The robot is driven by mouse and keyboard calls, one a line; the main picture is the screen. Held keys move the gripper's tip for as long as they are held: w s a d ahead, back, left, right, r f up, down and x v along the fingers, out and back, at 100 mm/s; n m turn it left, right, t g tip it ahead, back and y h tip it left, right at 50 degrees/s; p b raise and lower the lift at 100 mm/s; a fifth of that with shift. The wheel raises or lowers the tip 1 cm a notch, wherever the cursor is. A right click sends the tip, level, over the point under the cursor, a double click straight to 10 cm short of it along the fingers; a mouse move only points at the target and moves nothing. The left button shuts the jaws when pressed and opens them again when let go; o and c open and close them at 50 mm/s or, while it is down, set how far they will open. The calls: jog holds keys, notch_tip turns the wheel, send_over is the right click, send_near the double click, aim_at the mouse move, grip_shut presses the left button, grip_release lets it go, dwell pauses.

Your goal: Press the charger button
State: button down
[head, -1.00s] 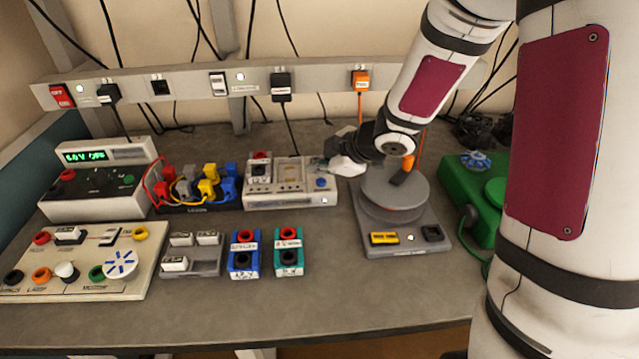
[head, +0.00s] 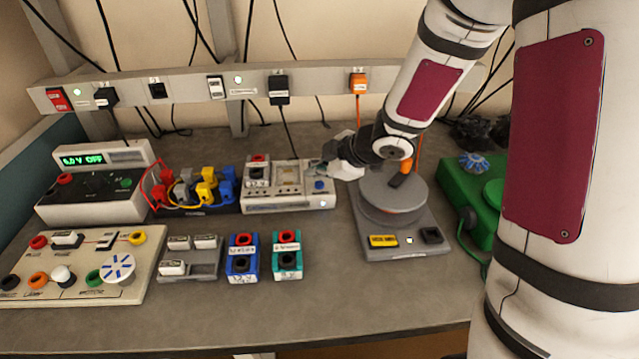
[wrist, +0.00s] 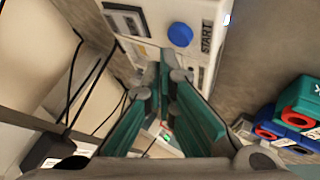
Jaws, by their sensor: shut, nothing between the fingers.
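The charger (head: 262,204) is a low pale box on the bench, with slots on top and a round blue button (head: 319,185) near its right front corner. In the wrist view the blue button (wrist: 180,34) sits beside the printed word START. My gripper (head: 322,170) is over the right end of the charger, just behind the button in the head view. Its teal fingers (wrist: 166,72) are shut and empty in the wrist view, with the tips a little below the button in the picture. I see no contact with the button.
A grey turntable device (head: 375,250) stands close right of the charger. Blue (head: 242,272) and teal (head: 287,272) terminal blocks lie in front. A lead holder (head: 195,209) and a power supply (head: 90,205) stand left. The front bench strip is clear.

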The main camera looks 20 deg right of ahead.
aim_at(318, 186)
jog(key=shift+f, duration=0.1)
dwell(0.4)
jog(key=shift+f, duration=0.35)
jog(key=shift+f+b, duration=0.4)
jog(key=shift+b, duration=0.15)
dwell(0.4)
jog(key=shift+r, duration=0.15)
dwell(0.3)
jog(key=shift+r+p, duration=0.7)
jog(key=shift+p, duration=0.35)
notch_tip(318, 186, up, 4)
jog(key=p, duration=0.5)
jog(key=shift+s+r, duration=0.1)
jog(key=shift+r, duration=0.15)
jog(key=shift+r+p, duration=0.25)
jog(key=shift+p, duration=0.25)
